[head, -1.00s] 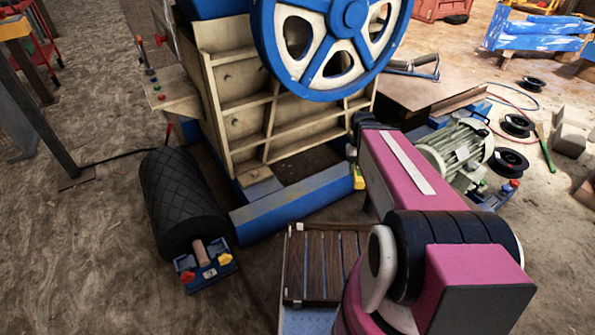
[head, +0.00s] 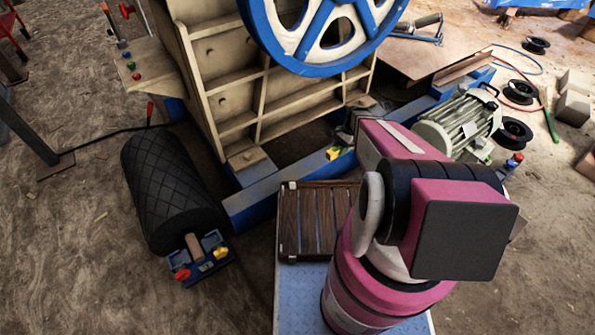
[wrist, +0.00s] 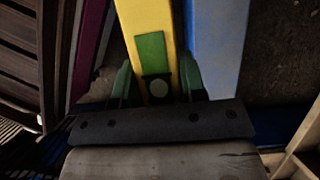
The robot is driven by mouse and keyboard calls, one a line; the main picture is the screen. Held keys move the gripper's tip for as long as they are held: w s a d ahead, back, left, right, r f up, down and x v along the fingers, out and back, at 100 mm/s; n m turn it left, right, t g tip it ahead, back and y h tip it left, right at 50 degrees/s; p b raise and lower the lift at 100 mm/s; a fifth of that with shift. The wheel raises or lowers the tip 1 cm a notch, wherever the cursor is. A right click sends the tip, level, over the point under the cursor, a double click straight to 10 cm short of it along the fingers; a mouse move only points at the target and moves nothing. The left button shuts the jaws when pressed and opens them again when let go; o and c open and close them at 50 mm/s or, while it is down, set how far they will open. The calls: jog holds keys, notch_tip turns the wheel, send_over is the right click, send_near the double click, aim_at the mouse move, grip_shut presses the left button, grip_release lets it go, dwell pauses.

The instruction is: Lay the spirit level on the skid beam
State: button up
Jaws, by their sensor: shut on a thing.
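The yellow spirit level (wrist: 147,20) with a green patch runs away from my gripper (wrist: 158,85) in the wrist view, between its two green fingers. My gripper is shut on it. In the head view only a small yellow piece of the level (head: 333,154) shows, at the skid beam, and my arm hides the rest. The skid beam (head: 262,198) is the long blue beam at the foot of the crusher. In the wrist view the blue beam (wrist: 217,45) lies just right of the level, roughly parallel to it. I cannot tell whether they touch.
The crusher frame (head: 265,85) and blue-rimmed flywheel (head: 325,35) rise behind the beam. A black roller (head: 170,190) lies left. A dark slatted crate (head: 305,225) sits before the beam on my base. A grey-green motor (head: 458,125) stands right. Open floor lies at far left.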

jog(key=shift+w+f, duration=0.4)
jog(key=shift+f, duration=0.25)
jog(key=w+f, duration=0.2)
jog(key=w, duration=0.1)
jog(key=w+f, duration=0.2)
jog(key=w, duration=0.2)
jog(key=w+f, duration=0.2)
jog(key=w, duration=0.2)
jog(key=shift+w+a+f, duration=0.1)
jog(key=shift+a+f, duration=0.15)
jog(key=shift+f, duration=2.05)
jog(key=o, duration=1.1)
jog(key=shift+f, duration=0.15)
